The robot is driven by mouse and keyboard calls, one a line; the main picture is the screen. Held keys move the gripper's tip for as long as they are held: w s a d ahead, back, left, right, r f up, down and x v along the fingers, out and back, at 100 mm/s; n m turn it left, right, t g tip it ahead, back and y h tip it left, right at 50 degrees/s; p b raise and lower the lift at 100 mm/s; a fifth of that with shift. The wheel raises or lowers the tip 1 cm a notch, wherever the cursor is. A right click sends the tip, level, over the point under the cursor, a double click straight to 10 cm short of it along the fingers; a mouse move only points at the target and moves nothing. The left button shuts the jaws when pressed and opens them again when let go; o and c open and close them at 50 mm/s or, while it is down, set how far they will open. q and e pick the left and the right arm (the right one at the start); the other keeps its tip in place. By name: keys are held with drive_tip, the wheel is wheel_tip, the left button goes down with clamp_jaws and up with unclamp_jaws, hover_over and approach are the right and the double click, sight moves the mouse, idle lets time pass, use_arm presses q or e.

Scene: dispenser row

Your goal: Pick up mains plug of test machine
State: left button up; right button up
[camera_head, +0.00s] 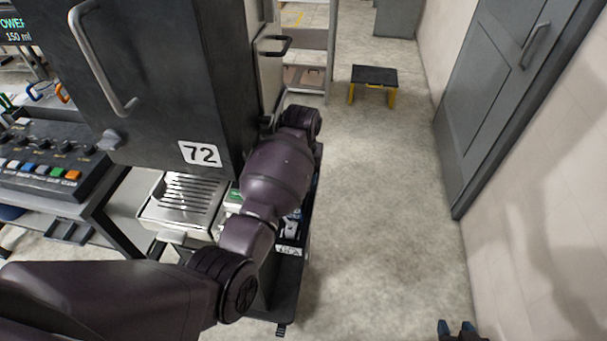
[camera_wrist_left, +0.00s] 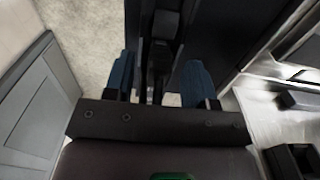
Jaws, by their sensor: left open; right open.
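The test machine (camera_head: 150,90) is a tall dark cabinet labelled 72, with a handle on its front. My left arm reaches in from the left, passing in front of it, and bends along its right side; the hand is out of sight in the head view. In the left wrist view my left gripper (camera_wrist_left: 159,60) is open, with blue fingers on both sides of a dark upright part (camera_wrist_left: 160,50). I cannot tell whether this part is the mains plug, or whether the fingers touch it. My right gripper (camera_head: 456,328) is open at the bottom edge, far from the machine.
A drip tray (camera_head: 184,203) sits under the machine. A control box with coloured buttons (camera_head: 45,160) stands at left. A black and yellow step stool (camera_head: 374,76) is on the floor behind. A grey door (camera_head: 500,85) and wall bound the right. The floor between is clear.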

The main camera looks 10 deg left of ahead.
use_arm(q)
drive_tip(key=shift+d+f, duration=0.1)
drive_tip(key=shift+f, duration=0.25)
drive_tip(key=shift+r, duration=0.1)
clamp_jaws()
